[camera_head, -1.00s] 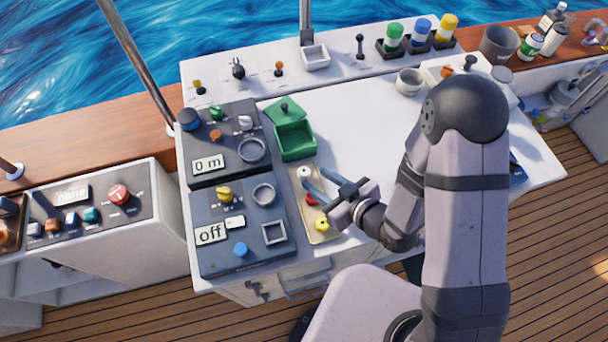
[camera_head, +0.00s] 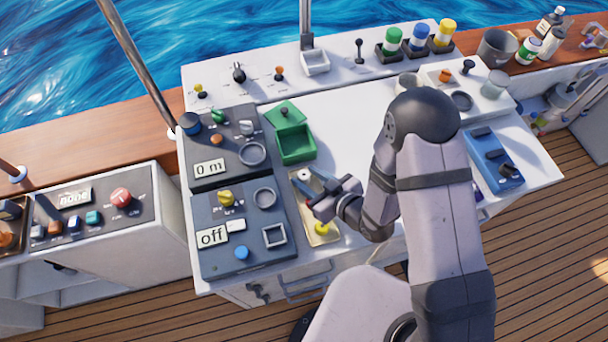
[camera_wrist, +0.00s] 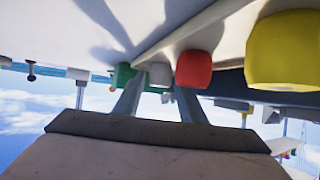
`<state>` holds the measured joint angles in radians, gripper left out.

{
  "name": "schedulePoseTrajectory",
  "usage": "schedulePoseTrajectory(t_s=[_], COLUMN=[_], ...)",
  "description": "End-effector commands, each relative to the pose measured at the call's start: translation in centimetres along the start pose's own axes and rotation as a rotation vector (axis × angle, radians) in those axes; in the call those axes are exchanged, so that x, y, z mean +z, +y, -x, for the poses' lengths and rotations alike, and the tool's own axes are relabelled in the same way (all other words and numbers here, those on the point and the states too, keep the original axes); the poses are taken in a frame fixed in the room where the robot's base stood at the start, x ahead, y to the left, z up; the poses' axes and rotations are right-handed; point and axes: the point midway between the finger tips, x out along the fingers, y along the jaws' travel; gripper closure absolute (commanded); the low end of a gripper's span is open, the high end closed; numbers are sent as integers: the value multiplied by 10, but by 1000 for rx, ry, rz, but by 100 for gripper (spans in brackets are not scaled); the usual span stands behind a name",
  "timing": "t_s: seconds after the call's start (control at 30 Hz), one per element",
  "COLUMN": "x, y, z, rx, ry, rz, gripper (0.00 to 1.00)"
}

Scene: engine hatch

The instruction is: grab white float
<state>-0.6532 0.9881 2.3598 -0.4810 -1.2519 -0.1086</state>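The white float (camera_head: 304,175) sits at the far end of a shallow tan tray (camera_head: 300,202) in the head view. The yellow float (camera_head: 322,230) is at the tray's near end. The red float is hidden by my gripper there, but it shows in the wrist view (camera_wrist: 194,69). My gripper (camera_head: 309,186) is low over the tray, its fingertips close to the white float. In the wrist view, the white float (camera_wrist: 159,74) shows between my two spread fingers, near the tips. I cannot tell whether they touch it. The yellow float (camera_wrist: 287,50) is at the right there.
An open green box (camera_head: 295,143) stands just beyond the tray. Dark control panels (camera_head: 222,165) lie left of it. The white tabletop (camera_head: 345,130) is clear to the right, and a blue box (camera_head: 495,160) sits further right.

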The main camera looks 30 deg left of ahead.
Motion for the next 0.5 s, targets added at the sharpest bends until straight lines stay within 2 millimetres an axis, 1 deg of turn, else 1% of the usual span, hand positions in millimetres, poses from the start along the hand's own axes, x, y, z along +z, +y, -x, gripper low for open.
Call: schedulePoseTrajectory(t_s=[0.07, 0.1, 0.2, 0.5], x=[0, 0, 0, 0], y=[0, 0, 0, 0], z=[0, 0, 0, 0], rx=[0, 0, 0, 0], ry=[0, 0, 0, 0], rz=[0, 0, 0, 0], gripper=[63, 72, 94, 94])
